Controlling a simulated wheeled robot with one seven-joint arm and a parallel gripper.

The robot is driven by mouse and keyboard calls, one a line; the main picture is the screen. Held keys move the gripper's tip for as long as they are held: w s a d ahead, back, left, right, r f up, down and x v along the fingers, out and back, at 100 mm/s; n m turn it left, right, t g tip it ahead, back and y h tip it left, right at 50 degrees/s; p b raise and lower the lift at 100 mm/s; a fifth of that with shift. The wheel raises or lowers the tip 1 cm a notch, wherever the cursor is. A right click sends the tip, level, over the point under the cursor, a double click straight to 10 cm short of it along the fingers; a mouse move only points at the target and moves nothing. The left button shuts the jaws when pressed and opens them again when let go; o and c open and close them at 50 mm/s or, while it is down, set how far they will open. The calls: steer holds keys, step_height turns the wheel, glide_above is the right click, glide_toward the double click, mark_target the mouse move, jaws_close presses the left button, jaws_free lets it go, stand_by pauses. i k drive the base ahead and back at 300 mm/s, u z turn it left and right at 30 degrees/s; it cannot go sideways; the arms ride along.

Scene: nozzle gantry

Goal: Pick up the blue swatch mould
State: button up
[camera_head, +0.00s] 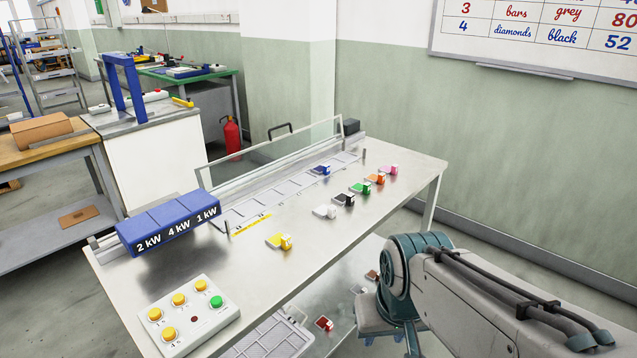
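The blue swatch mould (321,170) is a small dark blue block with a pale part at its side. It sits on the long grey slotted strip (292,189) near the back of the steel table, towards its far end. My arm shows at the lower right, with its teal joint beside the table's right edge, well apart from the mould. The fingers of my gripper do not show.
Pink (388,170), orange (375,179), green (360,188), black (344,199), white (325,211) and yellow (279,241) moulds stand in a row in front. A clear guard (271,150) rises behind the strip. Blue heater blocks (168,222) and a button panel (184,315) stand left.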

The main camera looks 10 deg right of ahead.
mark_target(320, 170)
steer(key=z, duration=1.2)
steer(key=i, duration=1.5)
steer(key=u, duration=0.4)
steer(key=i, duration=0.85)
steer(key=u, duration=1.35)
steer(key=i, duration=0.35)
steer(key=u, duration=0.3)
